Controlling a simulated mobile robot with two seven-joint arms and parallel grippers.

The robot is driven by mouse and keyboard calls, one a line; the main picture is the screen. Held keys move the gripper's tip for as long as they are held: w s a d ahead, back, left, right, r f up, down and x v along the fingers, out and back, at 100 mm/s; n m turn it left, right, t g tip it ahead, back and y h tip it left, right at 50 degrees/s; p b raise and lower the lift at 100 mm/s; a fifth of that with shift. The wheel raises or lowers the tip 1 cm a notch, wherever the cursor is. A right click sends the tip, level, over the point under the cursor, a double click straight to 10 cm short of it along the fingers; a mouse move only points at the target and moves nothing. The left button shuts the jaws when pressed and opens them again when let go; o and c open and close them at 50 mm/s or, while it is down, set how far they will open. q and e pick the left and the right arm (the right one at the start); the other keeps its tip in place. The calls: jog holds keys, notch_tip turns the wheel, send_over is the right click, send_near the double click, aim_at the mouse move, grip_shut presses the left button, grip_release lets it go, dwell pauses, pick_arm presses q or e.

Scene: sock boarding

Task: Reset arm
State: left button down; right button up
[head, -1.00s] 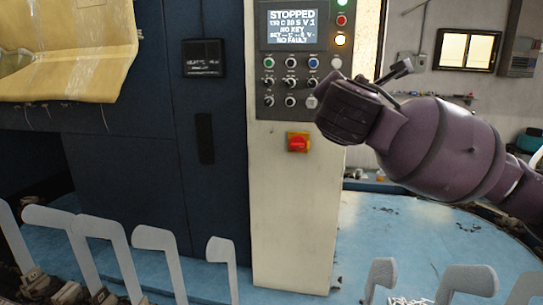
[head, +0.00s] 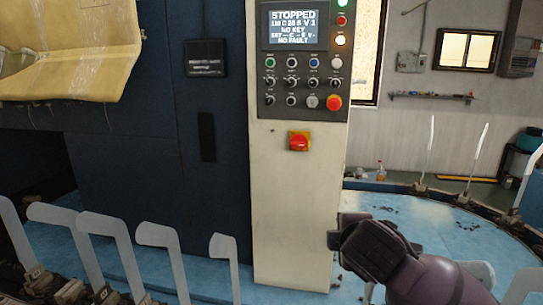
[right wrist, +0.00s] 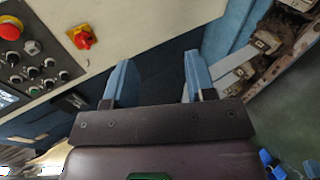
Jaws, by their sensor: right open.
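My right gripper (head: 350,238) is low in front of the control panel's lower right side in the head view, apart from the panel. In the right wrist view its two blue fingers (right wrist: 152,85) are spread with nothing between them. The control panel (head: 295,190) is a tall cream column with a screen (head: 294,27) reading STOPPED, NO KEY and NO FAULT. Below the screen are rows of buttons and knobs, with a red emergency button (head: 333,102) at their lower right. A red and yellow switch (head: 299,141) sits lower on the column. My left gripper is not in view.
Several grey sock boards (head: 105,228) stand in a row at the front left, and more stand at the right. A blue round table (head: 440,222) lies behind my right arm. A yellow cover (head: 65,45) hangs at the upper left of the dark blue cabinet (head: 120,160).

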jog(key=s+d+f+m+g, duration=0.35)
jog(key=s+f+m, duration=0.35)
jog(key=s, duration=0.4)
jog(key=s+d+f+m+g, duration=0.2)
jog(key=s+d+f+m, duration=0.25)
jog(key=s+f, duration=0.5)
jog(key=s+d+f+m+g, duration=0.3)
jog(key=s+d+f+m, duration=0.3)
jog(key=s, duration=0.5)
jog(key=w+a+f+t, duration=0.1)
jog(key=w+f+t, duration=0.6)
jog(key=f, duration=0.4)
jog(key=shift+w+a+f+n+t+y, duration=0.2)
jog(key=shift+f+n+t+y, duration=0.1)
jog(key=shift+f+n+t, duration=0.2)
jog(key=shift+r, duration=0.1)
